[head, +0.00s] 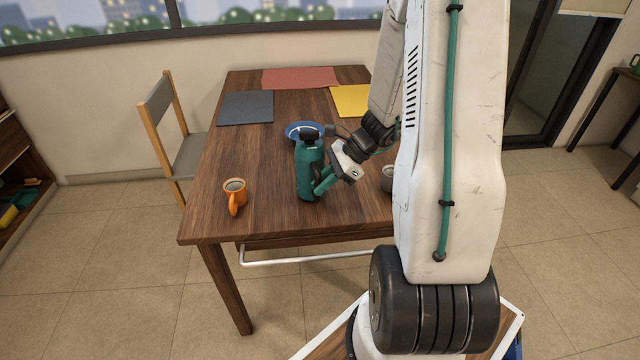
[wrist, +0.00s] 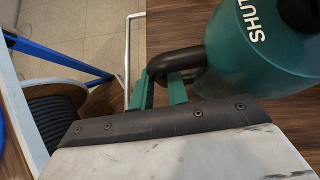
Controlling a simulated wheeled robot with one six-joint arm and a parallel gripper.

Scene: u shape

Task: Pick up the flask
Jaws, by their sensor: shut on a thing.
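The flask (head: 307,170) is teal green with a black lid and stands upright on the wooden table (head: 262,150), near its front half. In the wrist view the flask (wrist: 265,50) fills the upper right, with white lettering and a black loop handle (wrist: 178,62) on its side. My gripper (head: 322,186) reaches it from the right. Its green fingers, seen in the wrist view (wrist: 160,90), are shut on the handle, one on each side of it. In the head view the handle is mostly hidden by the fingers.
A grey cup (head: 388,178) stands to the right, partly hidden by my arm. Grey (head: 245,107), red (head: 300,77) and yellow (head: 350,100) mats lie farther back. A chair (head: 172,130) stands at the left.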

